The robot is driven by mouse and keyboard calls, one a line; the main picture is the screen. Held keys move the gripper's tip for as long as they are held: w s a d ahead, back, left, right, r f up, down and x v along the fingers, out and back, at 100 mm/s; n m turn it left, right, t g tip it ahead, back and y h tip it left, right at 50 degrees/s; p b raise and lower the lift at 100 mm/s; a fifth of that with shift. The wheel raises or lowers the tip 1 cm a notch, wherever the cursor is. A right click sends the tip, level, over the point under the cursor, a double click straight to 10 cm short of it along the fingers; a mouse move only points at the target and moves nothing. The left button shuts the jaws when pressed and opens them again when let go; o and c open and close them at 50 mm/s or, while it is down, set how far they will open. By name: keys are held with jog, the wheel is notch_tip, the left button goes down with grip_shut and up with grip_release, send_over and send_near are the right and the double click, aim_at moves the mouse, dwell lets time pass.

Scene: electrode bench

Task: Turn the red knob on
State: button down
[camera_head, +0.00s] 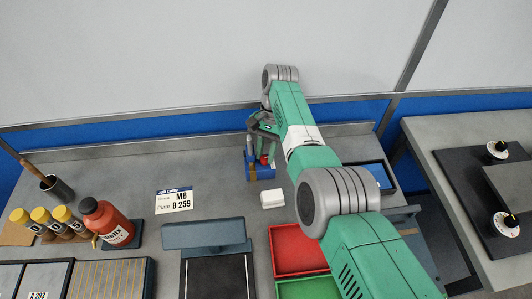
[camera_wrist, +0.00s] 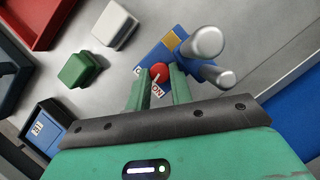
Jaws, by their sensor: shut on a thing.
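The red knob (camera_wrist: 160,72) sits on a small blue device (camera_wrist: 178,42) with a tan patch. In the wrist view it lies between my gripper's (camera_wrist: 159,80) two green fingertips, which are shut on it. Two grey metal cylinders (camera_wrist: 205,45) rise beside the knob. In the head view the blue device (camera_head: 252,172) stands at the back of the bench, with my gripper (camera_head: 263,150) over it. Only a bit of red shows there, and the arm hides part of the device.
A white block (camera_head: 272,199) lies in front of the device; a green block (camera_wrist: 80,70) shows in the wrist view. Red (camera_head: 296,250) and green (camera_head: 305,288) trays lie nearer. A red bottle (camera_head: 108,224) and yellow-capped bottles (camera_head: 42,216) stand left. The bench around the job card (camera_head: 174,200) is clear.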

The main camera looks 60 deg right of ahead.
jog(key=c, duration=1.2)
grip_release()
jog(key=shift+s, duration=0.1)
jog(key=shift+c, duration=0.2)
